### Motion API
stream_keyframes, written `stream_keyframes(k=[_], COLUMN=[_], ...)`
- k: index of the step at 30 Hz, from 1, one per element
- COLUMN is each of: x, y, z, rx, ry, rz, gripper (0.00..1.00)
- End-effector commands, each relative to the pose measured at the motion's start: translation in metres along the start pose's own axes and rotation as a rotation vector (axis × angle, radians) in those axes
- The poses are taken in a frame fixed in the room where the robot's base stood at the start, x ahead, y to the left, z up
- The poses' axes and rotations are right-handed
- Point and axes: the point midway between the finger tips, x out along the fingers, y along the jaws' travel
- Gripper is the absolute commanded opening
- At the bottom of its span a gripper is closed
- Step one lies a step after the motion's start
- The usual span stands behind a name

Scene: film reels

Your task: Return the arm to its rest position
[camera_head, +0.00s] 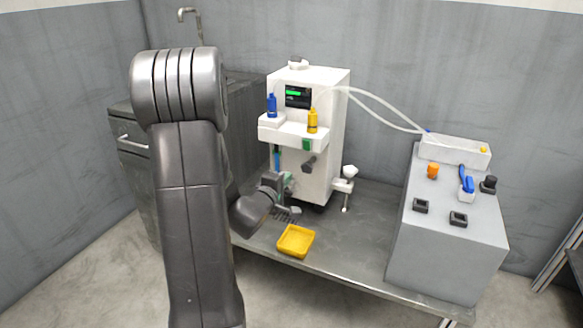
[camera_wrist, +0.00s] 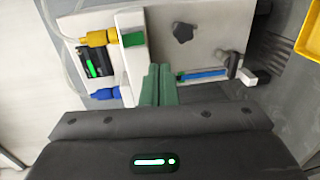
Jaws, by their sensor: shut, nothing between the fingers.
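My arm rises in the left half of the head view, and its bent wrist reaches right to the front of a white machine (camera_head: 318,170). My gripper (camera_head: 287,181) is small in that view and partly covered by my own wrist. In the wrist view the two green fingers of my gripper (camera_wrist: 157,84) lie together, shut with nothing between them. They point towards the white machine (camera_wrist: 215,30), which appears turned on its side there. I cannot tell whether the fingertips touch it.
A yellow tray (camera_head: 296,241) lies on the metal table (camera_head: 345,250) below my gripper. Blue (camera_head: 272,105) and yellow (camera_head: 312,120) bottles stand on the machine's shelf. A grey console (camera_head: 450,245) stands right, joined by pale tubes. A dark cabinet (camera_head: 133,160) stands behind my arm.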

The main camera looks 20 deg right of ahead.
Motion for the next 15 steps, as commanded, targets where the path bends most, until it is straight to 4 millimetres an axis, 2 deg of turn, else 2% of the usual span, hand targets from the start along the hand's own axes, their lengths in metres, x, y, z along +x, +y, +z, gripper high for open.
stream_keyframes(k=[5, 15], x=[-0.0121, -0.0129], y=[-0.0031, -0.0037], z=[0.0000, 0.0002], rx=[-0.001, 0.000], ry=[0.001, 0.000], rz=[0.001, 0.001], gripper=[0.00, 0.00])
